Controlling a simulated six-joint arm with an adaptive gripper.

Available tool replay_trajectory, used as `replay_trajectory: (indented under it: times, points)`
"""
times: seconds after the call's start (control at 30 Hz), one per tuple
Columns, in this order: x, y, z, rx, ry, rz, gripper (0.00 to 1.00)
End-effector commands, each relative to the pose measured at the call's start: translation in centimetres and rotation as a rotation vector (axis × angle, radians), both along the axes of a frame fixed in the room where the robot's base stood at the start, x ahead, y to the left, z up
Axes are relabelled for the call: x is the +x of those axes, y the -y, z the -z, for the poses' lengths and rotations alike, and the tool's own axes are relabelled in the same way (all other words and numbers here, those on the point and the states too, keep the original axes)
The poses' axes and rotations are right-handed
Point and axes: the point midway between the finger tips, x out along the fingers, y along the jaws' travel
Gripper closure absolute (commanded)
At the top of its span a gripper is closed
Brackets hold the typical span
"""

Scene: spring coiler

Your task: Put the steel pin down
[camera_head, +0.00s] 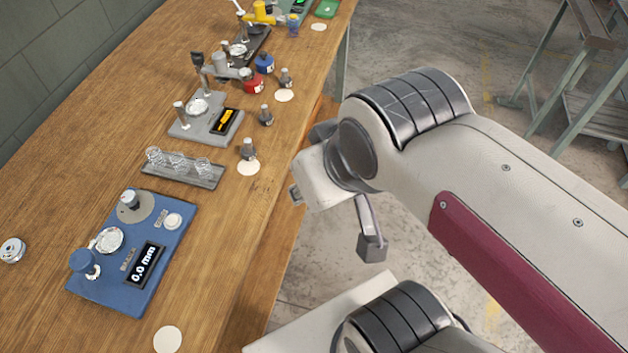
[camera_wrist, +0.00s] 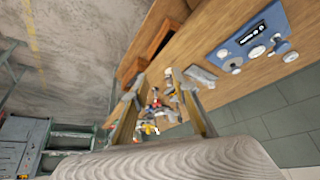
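Several small grey metal pieces stand upright along the bench's right side in the head view: one (camera_head: 248,150) at a white disc, one (camera_head: 266,116) on bare wood, and one (camera_head: 286,78) by another disc. I cannot tell which, if any, is the steel pin. My gripper is off the bench's right edge in the head view, mostly hidden by my wrist. In the wrist view my gripper (camera_wrist: 157,78) has its two fingers well apart. Only distant bench items show between them, and I see no pin held.
The wooden bench (camera_head: 60,180) carries a blue gauge (camera_head: 180,260) reading 0.0 mm, a grey tray of clear cups (camera_head: 203,180), and a grey device with an orange display (camera_head: 210,122). Red (camera_head: 251,82) and blue (camera_head: 264,63) pots stand farther back. Open floor lies right of the bench.

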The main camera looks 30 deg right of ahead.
Motion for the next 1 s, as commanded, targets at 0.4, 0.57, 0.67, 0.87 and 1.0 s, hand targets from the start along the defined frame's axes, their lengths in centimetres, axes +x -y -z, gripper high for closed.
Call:
replay_trajectory:
  times: [0.4, 0.57, 0.67, 0.87, 1.0]
  points:
    - [0.1, 0.1, 0.0, -0.001, 0.000, 0.005, 0.69]
    - [0.2, 0.3, 0.6, -0.001, -0.029, 0.014, 0.69]
    - [0.4, 0.5, 1.4, 0.000, -0.062, 0.024, 0.69]
    - [1.6, 1.1, 2.6, 0.005, -0.136, 0.048, 0.69]
    - [2.9, 1.4, 3.1, 0.016, -0.180, 0.067, 0.69]
